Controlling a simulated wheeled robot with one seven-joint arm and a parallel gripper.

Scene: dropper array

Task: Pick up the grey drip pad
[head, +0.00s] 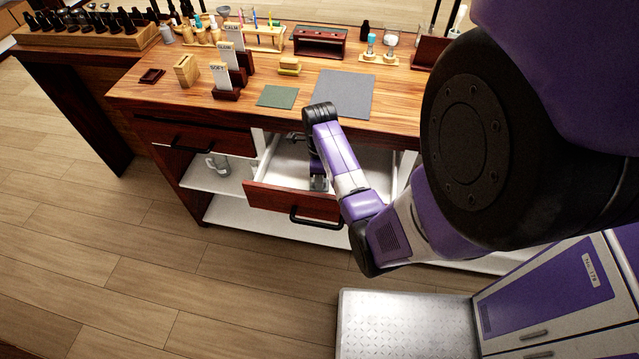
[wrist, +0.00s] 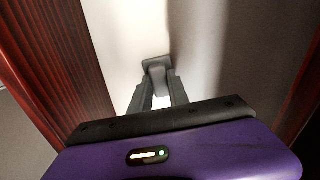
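A small grey piece (wrist: 158,64), which looks like the drip pad, is in the open drawer (head: 291,202). My gripper (wrist: 159,88) reaches down into this drawer, with its two grey fingers on either side of the piece. The piece fills the space between the fingertips, but I cannot tell whether they press on it. In the head view my gripper (head: 319,183) is small and partly hidden by my wrist, and the piece cannot be made out. A larger flat grey mat (head: 343,93) lies on the counter above the drawer.
Dark red drawer walls (wrist: 62,62) stand close on both sides of my gripper. The counter edge is just behind my wrist. A green mat (head: 277,96), a yellow block (head: 289,66) and card stands (head: 226,80) are on the counter. A mug (head: 217,165) stands on the shelf left.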

